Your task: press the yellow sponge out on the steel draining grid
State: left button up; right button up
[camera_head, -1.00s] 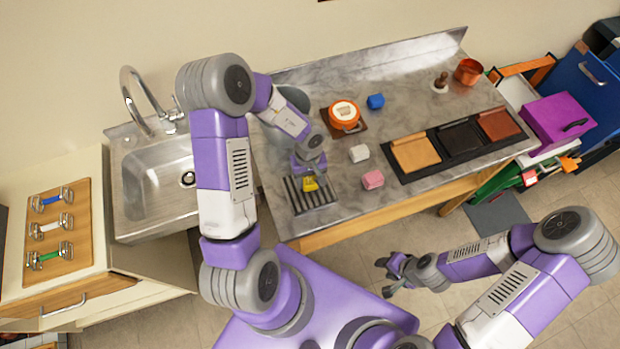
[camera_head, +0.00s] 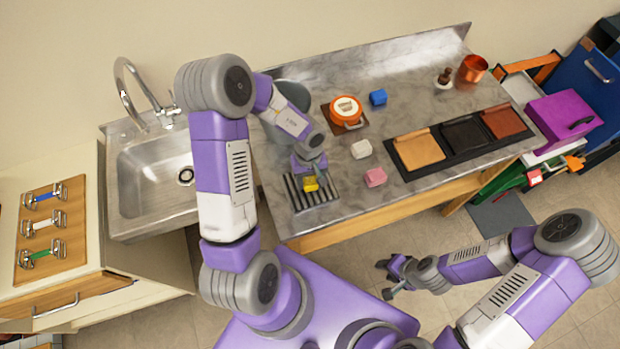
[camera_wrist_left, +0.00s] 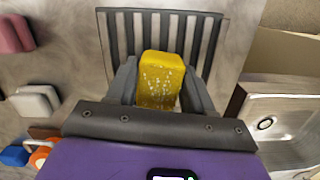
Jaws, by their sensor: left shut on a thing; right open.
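The yellow sponge (camera_wrist_left: 160,78) is between the fingers of my left gripper (camera_wrist_left: 160,92), which is shut on it. Pale specks show on the sponge's face in the left wrist view. In the head view the sponge (camera_head: 310,184) is at the steel draining grid (camera_head: 296,200), over its right part. The grid (camera_wrist_left: 122,32) is dark with light bars and lies behind the sponge in the left wrist view. I cannot tell whether the sponge touches the bars. My right gripper (camera_head: 388,278) is open and empty, in front of the table over the floor.
White (camera_head: 361,149), pink (camera_head: 375,177) and blue (camera_head: 378,97) blocks sit right of the grid. A dark tray with coloured panels (camera_head: 462,136) lies at right. The sink (camera_head: 150,180) is left of the table.

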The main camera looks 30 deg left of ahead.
aim_at(311, 181)
pick_arm(q)
jog(key=shift+f, duration=0.55)
dwell(0.5)
jog(key=shift+s+f+p, duration=0.15)
jog(key=shift+p, duration=0.45)
dwell(2.5)
jog(key=shift+r+p, duration=0.75)
jog(key=shift+p, duration=0.3)
notch_tip(311, 181, up, 6)
jog(key=p, duration=0.8)
jog(key=shift+f, duration=0.1)
